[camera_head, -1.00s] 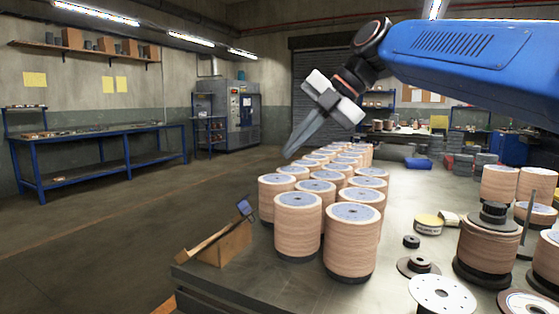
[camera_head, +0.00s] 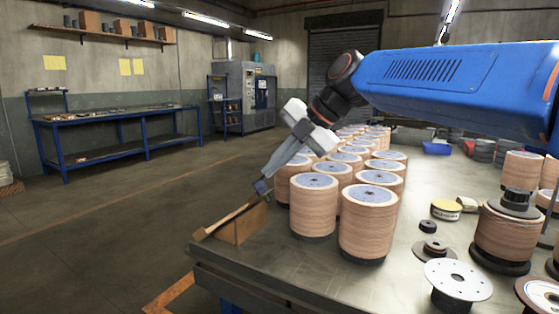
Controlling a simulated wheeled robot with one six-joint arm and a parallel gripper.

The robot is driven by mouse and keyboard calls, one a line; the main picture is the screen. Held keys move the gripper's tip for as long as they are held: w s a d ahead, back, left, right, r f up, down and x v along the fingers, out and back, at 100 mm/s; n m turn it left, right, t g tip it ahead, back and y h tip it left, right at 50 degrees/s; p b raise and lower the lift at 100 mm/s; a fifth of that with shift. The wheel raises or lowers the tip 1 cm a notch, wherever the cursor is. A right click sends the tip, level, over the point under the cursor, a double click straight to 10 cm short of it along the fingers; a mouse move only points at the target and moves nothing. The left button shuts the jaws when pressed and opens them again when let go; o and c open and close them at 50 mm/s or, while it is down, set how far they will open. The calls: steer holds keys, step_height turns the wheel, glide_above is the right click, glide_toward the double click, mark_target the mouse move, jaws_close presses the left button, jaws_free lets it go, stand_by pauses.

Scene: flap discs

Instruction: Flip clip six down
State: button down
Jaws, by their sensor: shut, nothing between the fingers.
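A small dark clip (camera_head: 261,188) with a bluish face stands up at the upper right end of a sloping wooden strip. The strip lies along a brown wooden block (camera_head: 240,226) at the left edge of the metal table. I cannot read any number on the clip, and no other clips can be made out. My gripper (camera_head: 268,177) points down and left, with its grey fingers shut and empty. Its tips are right at the top of the clip and overlap it in view. I cannot tell whether they touch.
Several tan disc stacks (camera_head: 314,206) stand in rows just right of the block. A yellow-labelled tin (camera_head: 446,209), dark rings and a white flanged spool (camera_head: 457,281) are farther right on the table (camera_head: 330,283). Open floor lies to the left.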

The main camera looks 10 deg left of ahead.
mark_target(261, 184)
stand_by(0.4)
steer(key=shift+w+a+h, duration=0.1)
steer(key=shift+a+h, duration=0.1)
steer(key=shift+h, duration=0.1)
steer(key=shift+w+a+r+g+h, duration=0.1)
steer(key=shift+a+r+g+h, duration=0.05)
steer(key=shift+a+g+h, duration=0.3)
steer(key=shift+w+a+r+h, duration=0.1)
steer(key=shift+a+h, duration=0.2)
steer(key=shift+h, duration=0.35)
steer(key=shift+w+a, duration=0.35)
steer(key=shift+a, duration=0.5)
steer(key=shift+w+a+f+g+h, duration=0.15)
steer(key=shift+a+h, duration=0.25)
steer(key=shift+a, duration=0.1)
steer(key=shift+w+a+f+g+h, duration=0.1)
steer(key=shift+w+a+h, duration=0.05)
steer(key=shift+a+h, duration=0.3)
